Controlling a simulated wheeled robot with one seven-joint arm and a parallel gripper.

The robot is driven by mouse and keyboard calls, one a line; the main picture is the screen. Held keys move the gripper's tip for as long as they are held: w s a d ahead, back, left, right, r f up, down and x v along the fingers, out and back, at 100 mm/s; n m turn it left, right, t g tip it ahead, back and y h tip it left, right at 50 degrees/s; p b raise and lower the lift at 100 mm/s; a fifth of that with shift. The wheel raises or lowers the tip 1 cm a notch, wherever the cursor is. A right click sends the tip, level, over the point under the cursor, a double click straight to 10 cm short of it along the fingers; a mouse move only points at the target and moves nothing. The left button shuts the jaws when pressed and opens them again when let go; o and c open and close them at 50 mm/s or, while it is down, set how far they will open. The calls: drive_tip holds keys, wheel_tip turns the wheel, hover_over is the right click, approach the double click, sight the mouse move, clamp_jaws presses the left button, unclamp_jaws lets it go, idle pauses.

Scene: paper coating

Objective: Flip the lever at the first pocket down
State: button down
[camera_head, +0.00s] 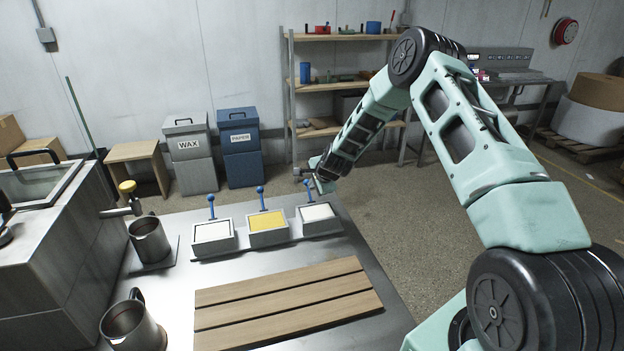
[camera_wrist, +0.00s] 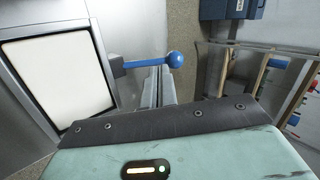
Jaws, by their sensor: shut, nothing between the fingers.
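Three pockets stand in a row on the steel table, each with a blue-knobbed lever at its back. The left pocket (camera_head: 213,232) and right pocket (camera_head: 319,214) hold white, and the middle pocket (camera_head: 267,224) holds yellow. The left lever (camera_head: 211,204), middle lever (camera_head: 261,197) and right lever (camera_head: 307,190) all stand up. My gripper (camera_head: 308,176) is shut and empty, close behind the right lever. In the wrist view, this lever's blue knob (camera_wrist: 176,59) overlaps the narrow shut fingers (camera_wrist: 158,88), beside the white pocket (camera_wrist: 62,80). I cannot tell whether they touch.
A slatted wooden board (camera_head: 285,300) lies in front of the pockets. Two metal jugs (camera_head: 150,242) (camera_head: 130,325) stand at the left. A wax bin (camera_head: 192,155), a paper bin (camera_head: 239,148) and a shelf (camera_head: 345,85) stand behind the table.

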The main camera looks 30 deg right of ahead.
drive_tip(key=shift+w+f, duration=0.15)
drive_tip(key=shift+w, duration=0.35)
drive_tip(key=shift+w+g+p, duration=0.15)
drive_tip(key=shift+g+p, duration=0.15)
drive_tip(key=shift+p, duration=0.2)
drive_tip(key=shift+d+g, duration=0.1)
drive_tip(key=shift+g, duration=0.3)
drive_tip(key=shift+w+y+p, duration=0.15)
drive_tip(key=shift+y+p, duration=0.15)
drive_tip(key=shift+p, duration=0.05)
drive_tip(key=w+f+b, duration=0.1)
drive_tip(key=b, duration=0.1)
drive_tip(key=w+f+g+b, duration=0.1)
drive_tip(key=b, duration=0.1)
drive_tip(key=shift+w+d+f, duration=0.3)
drive_tip(key=shift+w+d, duration=0.05)
drive_tip(key=shift+d, duration=0.05)
drive_tip(key=shift+r, duration=0.1)
drive_tip(key=shift+s, duration=0.1)
